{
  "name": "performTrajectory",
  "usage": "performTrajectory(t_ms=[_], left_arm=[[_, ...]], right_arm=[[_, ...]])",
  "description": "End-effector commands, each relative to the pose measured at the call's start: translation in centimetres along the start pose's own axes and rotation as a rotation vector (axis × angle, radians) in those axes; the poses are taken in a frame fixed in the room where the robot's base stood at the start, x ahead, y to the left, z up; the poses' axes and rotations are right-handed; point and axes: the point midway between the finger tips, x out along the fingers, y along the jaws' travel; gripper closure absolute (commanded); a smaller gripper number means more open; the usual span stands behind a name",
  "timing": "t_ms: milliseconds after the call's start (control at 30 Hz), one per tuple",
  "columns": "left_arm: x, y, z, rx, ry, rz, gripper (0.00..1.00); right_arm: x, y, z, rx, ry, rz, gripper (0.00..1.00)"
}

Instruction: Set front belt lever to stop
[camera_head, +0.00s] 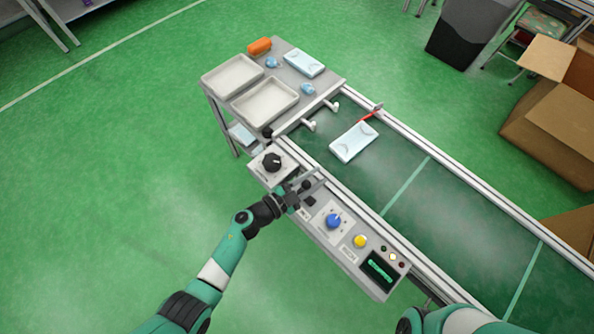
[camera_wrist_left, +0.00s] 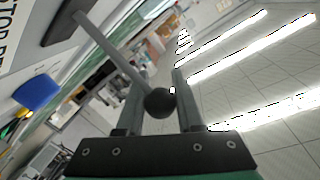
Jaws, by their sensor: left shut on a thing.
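A belt lever with a round black knob (camera_wrist_left: 160,102) and a thin grey rod shows in the left wrist view. The knob sits between the two fingers of my left gripper (camera_wrist_left: 157,85), which is shut on it. In the head view, my left gripper (camera_head: 313,183) is at the control panel (camera_head: 318,233), between the black dial (camera_head: 272,162) and the blue dial (camera_head: 333,221). The gripper hides much of the lever there, and its exact setting cannot be read. My right gripper is not in view.
A yellow button (camera_head: 360,241) and a green display (camera_head: 380,270) are farther along the panel. A mask pack (camera_head: 354,142) lies on the green belt (camera_head: 450,205). Another black knob (camera_head: 267,132) stands near the two trays (camera_head: 265,103). Open cardboard boxes (camera_head: 553,110) stand at right.

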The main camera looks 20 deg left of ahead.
Motion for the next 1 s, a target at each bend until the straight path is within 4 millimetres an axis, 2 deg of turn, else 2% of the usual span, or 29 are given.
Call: performTrajectory(t_ms=[133,500,533,667,700,1000], left_arm=[[0.52,0.65,-0.49,0.025,0.004,0.012,1.00],[0.58,0.75,-0.54,0.030,0.004,0.013,1.00],[0.58,0.75,-0.54,0.030,0.004,0.013,0.60],[0.58,0.75,-0.53,0.030,0.004,0.013,0.37],[0.57,0.75,-0.53,0.030,0.004,0.013,0.34],[0.39,0.70,-0.57,0.029,0.004,0.013,0.34]], right_arm=[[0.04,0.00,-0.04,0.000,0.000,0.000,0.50],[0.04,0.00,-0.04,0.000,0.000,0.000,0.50],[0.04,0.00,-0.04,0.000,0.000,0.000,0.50],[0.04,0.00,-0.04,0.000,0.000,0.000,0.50],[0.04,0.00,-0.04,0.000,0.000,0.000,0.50],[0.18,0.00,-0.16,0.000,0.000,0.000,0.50]])
